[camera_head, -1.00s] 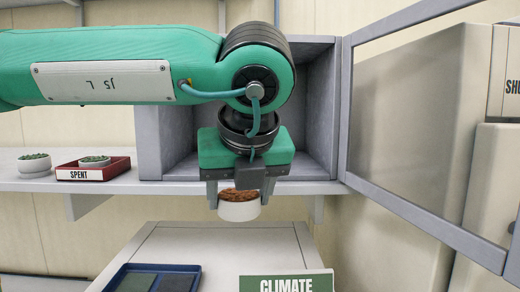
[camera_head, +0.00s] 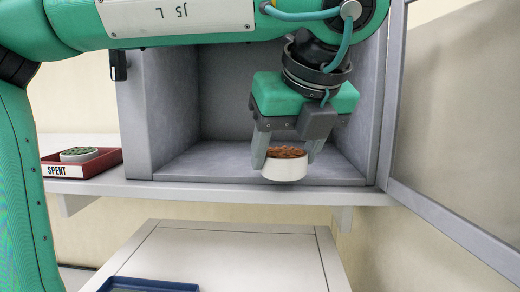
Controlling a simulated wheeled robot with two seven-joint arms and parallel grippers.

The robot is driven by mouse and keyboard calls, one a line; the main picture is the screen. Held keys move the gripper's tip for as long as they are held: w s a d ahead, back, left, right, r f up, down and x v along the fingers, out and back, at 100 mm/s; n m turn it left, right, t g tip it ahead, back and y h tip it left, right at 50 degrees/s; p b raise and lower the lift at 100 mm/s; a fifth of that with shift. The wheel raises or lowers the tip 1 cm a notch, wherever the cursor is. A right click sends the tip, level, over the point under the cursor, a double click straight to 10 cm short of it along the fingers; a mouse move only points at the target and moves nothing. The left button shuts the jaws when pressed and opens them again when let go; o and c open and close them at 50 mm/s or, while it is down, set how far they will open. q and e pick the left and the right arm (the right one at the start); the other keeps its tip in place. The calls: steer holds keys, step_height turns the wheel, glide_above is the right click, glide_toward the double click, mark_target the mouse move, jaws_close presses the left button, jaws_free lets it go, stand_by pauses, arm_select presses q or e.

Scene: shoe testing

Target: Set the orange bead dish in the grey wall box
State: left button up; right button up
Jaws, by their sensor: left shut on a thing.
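The bead dish (camera_head: 285,168) is a small white round dish filled with orange-brown beads. My left gripper (camera_head: 287,158) is shut on it, with a finger on either side, and holds it upright. The grey wall box (camera_head: 160,100) stands on the white shelf with its front open. The dish shows in front of the right part of the box floor (camera_head: 210,163). I cannot tell whether it is past the front edge or touching the floor. My right gripper does not show.
The box's framed door (camera_head: 440,215) is swung open to the right. A red tray (camera_head: 105,165) marked SPENT, holding a dish of green beads (camera_head: 78,154), sits left of the box on the shelf (camera_head: 200,192). Below are a white cabinet (camera_head: 225,250) and a blue tray (camera_head: 150,285).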

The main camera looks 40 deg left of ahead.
arm_select(q)
steer(key=w+a, duration=0.1)
steer(key=a, duration=0.1)
steer(key=w+a, duration=0.1)
steer(key=a, duration=0.1)
steer(key=w+a, duration=0.1)
steer(key=a, duration=0.1)
steer(key=shift+w, duration=0.1)
steer(key=shift+w+a, duration=0.3)
steer(key=shift+a, duration=0.35)
steer(key=shift+w+a+r+p, duration=0.1)
steer(key=shift+w+a+p, duration=0.35)
steer(key=shift+a, duration=0.55)
steer(key=shift+b+x, duration=0.5)
steer(key=shift+x, duration=0.5)
steer(key=shift+d, duration=0.1)
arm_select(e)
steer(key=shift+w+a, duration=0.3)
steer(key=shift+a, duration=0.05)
arm_select(q)
steer(key=shift+d+f, duration=0.1)
steer(key=shift+f, duration=0.1)
steer(key=o, duration=1)
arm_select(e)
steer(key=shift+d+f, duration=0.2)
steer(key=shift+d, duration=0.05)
